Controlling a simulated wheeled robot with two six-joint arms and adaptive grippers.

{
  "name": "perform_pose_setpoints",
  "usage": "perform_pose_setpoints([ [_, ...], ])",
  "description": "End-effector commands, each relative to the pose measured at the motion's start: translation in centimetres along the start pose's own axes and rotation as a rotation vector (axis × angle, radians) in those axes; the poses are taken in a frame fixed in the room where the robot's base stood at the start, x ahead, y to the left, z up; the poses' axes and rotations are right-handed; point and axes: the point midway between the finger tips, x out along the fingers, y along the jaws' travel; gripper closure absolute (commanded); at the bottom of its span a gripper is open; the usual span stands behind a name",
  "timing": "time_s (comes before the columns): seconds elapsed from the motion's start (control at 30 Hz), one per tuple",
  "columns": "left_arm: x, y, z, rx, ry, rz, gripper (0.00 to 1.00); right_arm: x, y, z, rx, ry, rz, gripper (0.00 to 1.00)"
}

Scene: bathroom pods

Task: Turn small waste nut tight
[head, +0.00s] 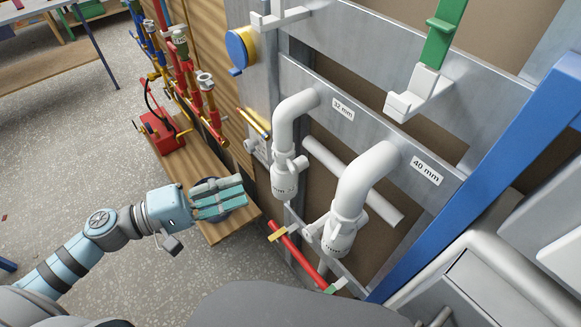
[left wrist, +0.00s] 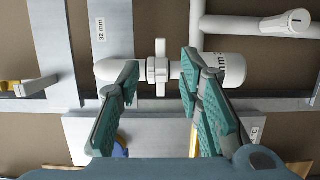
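The small waste is the white 32 mm trap (head: 284,181) under a bent white pipe on the metal frame. Its winged white nut (head: 287,160) sits on the neck above the labelled cup; the nut also shows in the left wrist view (left wrist: 158,70). My left gripper (head: 240,194) is open and empty, left of the trap and pointing at it. In the left wrist view its teal fingers (left wrist: 160,72) appear on either side of the nut, with gaps. I cannot tell the exact distance to the nut. My right gripper is not in view.
A larger white 40 mm trap (head: 340,229) hangs to the right. A red pipe (head: 298,254) runs below the traps. A wooden shelf (head: 190,175) with a red tool (head: 162,130) and valve pipes (head: 200,95) are at the left. A blue post (head: 490,165) stands at right.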

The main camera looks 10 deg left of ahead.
Motion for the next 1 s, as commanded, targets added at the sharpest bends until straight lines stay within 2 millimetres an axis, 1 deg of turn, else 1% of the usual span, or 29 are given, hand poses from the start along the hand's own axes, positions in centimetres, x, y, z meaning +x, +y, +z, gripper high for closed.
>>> perform_pose_setpoints([
  [0.07,1.4,-0.1,-0.2,0.004,0.007,0.008,0.67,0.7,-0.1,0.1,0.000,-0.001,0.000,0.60],
  [0.17,3.8,0.5,-0.3,0.003,0.010,0.015,0.67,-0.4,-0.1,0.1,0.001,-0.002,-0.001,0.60],
  [0.3,7.7,0.7,-0.3,-0.004,0.010,0.010,0.67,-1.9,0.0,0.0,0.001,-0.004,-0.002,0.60],
  [0.4,9.9,0.5,-0.4,-0.004,0.010,0.006,0.67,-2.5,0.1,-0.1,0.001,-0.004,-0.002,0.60],
  [0.5,11.5,0.2,-0.4,-0.002,0.011,0.003,0.67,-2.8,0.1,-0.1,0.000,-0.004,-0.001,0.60],
  [0.6,12.5,0.1,-0.4,-0.003,0.009,0.001,0.67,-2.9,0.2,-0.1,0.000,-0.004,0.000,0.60],
  [0.7,12.9,0.0,-0.4,-0.001,0.009,-0.001,0.67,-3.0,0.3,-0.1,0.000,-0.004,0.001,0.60],
  [0.93,13.0,-0.1,-0.4,0.000,0.009,-0.002,0.67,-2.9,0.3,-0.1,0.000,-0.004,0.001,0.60],
  [0.97,13.0,-0.1,-0.4,0.000,0.009,-0.002,0.70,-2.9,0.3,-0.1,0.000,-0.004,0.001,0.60],
  [1.0,13.0,-0.2,-0.4,0.000,0.009,-0.002,0.76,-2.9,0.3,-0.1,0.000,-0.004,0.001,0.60],
])
